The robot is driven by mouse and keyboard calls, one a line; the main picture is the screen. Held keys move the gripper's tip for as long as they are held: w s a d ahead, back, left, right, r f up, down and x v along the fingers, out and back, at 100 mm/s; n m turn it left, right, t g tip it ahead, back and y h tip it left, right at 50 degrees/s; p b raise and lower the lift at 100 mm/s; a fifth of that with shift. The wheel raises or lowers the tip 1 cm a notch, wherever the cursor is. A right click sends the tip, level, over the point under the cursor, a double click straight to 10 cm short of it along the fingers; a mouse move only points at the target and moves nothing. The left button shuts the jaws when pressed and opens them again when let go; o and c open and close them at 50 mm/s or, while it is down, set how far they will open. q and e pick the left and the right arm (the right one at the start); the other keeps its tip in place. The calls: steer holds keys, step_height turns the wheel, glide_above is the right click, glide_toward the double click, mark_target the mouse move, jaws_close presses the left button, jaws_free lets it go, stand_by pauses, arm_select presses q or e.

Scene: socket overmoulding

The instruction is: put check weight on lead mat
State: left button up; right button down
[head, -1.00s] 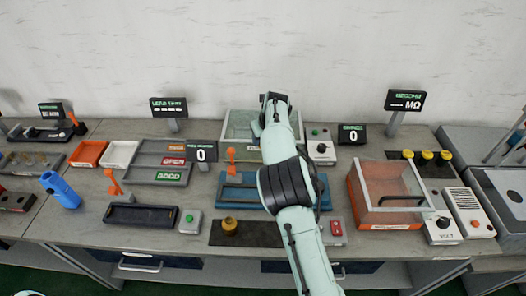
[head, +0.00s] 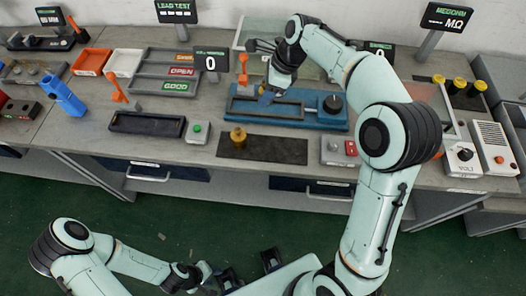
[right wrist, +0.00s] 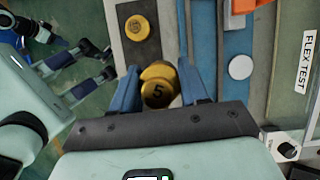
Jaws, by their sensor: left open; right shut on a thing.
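My right gripper (head: 267,97) is over the blue fixture (head: 305,115) in the head view. In the right wrist view its blue fingers are shut on a brass weight (right wrist: 157,93) marked 5. The gripper hides this weight in the head view. A second brass weight (head: 238,138) stands upright on the left part of the dark mat (head: 275,149) at the bench front. It also shows in the right wrist view (right wrist: 137,27), apart from the held one. My left gripper (head: 250,270) is open and empty, low in front of the bench.
An orange lever (head: 243,72) stands behind the blue fixture. A black tray (head: 147,124) and a green-button box (head: 197,132) lie left of the mat, a red-button box (head: 340,151) right of it. The right part of the mat is bare.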

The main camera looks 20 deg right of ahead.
steer(key=s+a+r+n+g+b, duration=0.2)
steer(key=s+a+n, duration=0.1)
steer(key=s+n, duration=0.15)
steer(key=b, duration=0.3)
glide_above(258, 149)
steer(key=d, duration=0.2)
step_height(258, 149, down, 13)
arm_select(q)
step_height(258, 149, down, 6)
steer(key=s, duration=0.2)
steer(key=shift+s+f, duration=0.15)
arm_select(e)
steer(key=shift+y, duration=0.3)
steer(key=shift+a+f, duration=0.15)
steer(key=shift+f, duration=1.45)
steer(key=shift+a+f, duration=0.1)
steer(key=shift+f, duration=1.45)
steer(key=shift+f, duration=0.1)
steer(key=c, duration=0.6)
jaws_free()
steer(key=shift+s, duration=0.1)
steer(key=shift+o, duration=0.2)
arm_select(q)
steer(key=shift+w+r+p, duration=0.2)
steer(key=shift+r+p, duration=0.5)
steer(key=shift+r, duration=0.2)
arm_select(e)
steer(key=v, duration=1.2)
